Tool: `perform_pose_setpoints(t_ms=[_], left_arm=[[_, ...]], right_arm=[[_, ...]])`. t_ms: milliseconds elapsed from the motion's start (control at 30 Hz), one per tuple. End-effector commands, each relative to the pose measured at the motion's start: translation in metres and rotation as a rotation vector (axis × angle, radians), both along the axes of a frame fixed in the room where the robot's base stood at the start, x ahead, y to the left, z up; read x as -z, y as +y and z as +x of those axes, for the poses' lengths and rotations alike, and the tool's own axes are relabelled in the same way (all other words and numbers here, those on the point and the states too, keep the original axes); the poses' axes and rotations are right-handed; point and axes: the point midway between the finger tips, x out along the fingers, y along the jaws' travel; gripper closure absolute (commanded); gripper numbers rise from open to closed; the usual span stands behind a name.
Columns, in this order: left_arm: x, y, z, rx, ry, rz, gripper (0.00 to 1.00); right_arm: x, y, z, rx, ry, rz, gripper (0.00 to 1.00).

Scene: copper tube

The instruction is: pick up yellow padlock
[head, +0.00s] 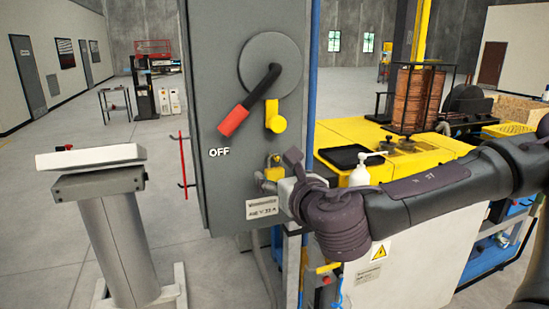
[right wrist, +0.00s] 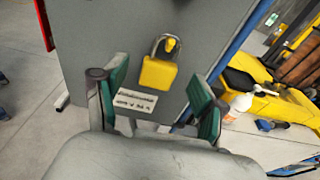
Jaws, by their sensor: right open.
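The yellow padlock (right wrist: 158,74) hangs by its grey shackle from a small yellow peg on the face of the grey cabinet. It also shows in the head view (head: 275,173), small and partly hidden by my right gripper. My right gripper (right wrist: 161,90) is open. Its two green-padded fingers stand left and right of the padlock's lower part, with visible gaps on both sides. Nothing is held in it. My left gripper is not in view.
The grey cabinet (head: 205,100) carries a red-handled lever (head: 235,120) marked OFF, a yellow tab (head: 275,118) and a white label (head: 262,208). A slanted console (head: 100,180) stands left. A yellow machine top (head: 345,132) with a white bottle (head: 360,172) is right.

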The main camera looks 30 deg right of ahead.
Motion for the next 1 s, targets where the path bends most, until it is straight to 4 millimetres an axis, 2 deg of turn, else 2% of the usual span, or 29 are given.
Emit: perform_pose_setpoints(t_ms=[100, 200, 467, 567, 900, 1000], left_arm=[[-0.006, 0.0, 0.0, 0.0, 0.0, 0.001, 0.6], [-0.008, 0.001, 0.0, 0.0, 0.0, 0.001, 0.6], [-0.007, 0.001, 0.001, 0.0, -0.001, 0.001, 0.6], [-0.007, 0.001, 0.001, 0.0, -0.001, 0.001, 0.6], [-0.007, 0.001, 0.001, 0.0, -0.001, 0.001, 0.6], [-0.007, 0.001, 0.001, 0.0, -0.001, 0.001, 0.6]], right_arm=[[0.002, -0.003, 0.014, 0.001, 0.003, 0.001, 0.29], [0.003, -0.005, 0.019, 0.0, 0.0, 0.0, 0.29], [0.003, -0.005, 0.021, 0.0, -0.001, 0.0, 0.29], [0.003, -0.005, 0.021, 0.0, -0.001, 0.0, 0.43], [0.003, -0.005, 0.021, 0.0, -0.001, 0.0, 0.99], [0.003, -0.005, 0.021, 0.0, 0.0, 0.0, 1.0]])
